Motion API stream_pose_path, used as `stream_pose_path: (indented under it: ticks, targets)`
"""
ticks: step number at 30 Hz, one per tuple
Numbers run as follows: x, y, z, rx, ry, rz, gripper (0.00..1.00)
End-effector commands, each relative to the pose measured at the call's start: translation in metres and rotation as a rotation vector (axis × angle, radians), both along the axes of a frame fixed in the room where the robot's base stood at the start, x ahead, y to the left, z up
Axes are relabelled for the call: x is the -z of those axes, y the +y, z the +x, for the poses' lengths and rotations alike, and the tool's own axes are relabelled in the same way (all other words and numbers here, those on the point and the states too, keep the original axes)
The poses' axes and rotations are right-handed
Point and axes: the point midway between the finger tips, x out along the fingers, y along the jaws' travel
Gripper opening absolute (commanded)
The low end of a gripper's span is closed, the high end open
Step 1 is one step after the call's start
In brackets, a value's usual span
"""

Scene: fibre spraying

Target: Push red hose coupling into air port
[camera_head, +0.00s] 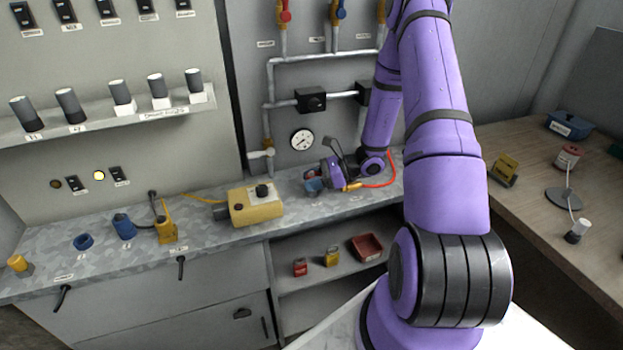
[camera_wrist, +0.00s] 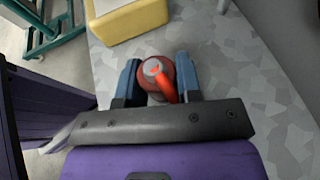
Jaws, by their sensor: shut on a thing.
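My gripper (camera_head: 313,185) is low over the grey speckled bench, to the right of a yellow box. In the wrist view its two blue fingers (camera_wrist: 157,78) are closed on the sides of a round red coupling (camera_wrist: 149,70). A red hose (camera_wrist: 166,88) shows at the coupling and runs back toward the gripper. In the head view the red hose (camera_head: 385,182) curves behind my wrist. The yellow box (camera_head: 255,206) has a black knob on top and a dark fitting on its left side; its edge shows ahead of the fingers (camera_wrist: 128,20). I cannot tell which fitting is the air port.
The speckled bench (camera_head: 215,241) is clear in front of the gripper. Pipes (camera_head: 328,57) and a gauge (camera_head: 302,139) are on the wall behind. A blue part (camera_head: 124,226) and a yellow part (camera_head: 166,222) stand at left. A red bin (camera_head: 367,247) is on the shelf below.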

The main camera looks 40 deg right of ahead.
Motion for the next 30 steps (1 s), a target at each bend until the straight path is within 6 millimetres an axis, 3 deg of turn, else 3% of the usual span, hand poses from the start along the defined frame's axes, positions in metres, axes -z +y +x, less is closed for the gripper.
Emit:
stream_pose_path:
  ticks: [15,16,19,30]
  targets:
    - [0.0110,-0.0001,0.0002,0.000,0.000,0.000,0.08]
    - [0.0105,-0.0001,0.0002,0.000,-0.001,0.000,0.39]
    - [0.0105,-0.0001,0.0002,0.000,-0.001,0.000,0.62]
    - [0.0068,-0.0002,0.0001,0.000,0.000,-0.001,0.62]
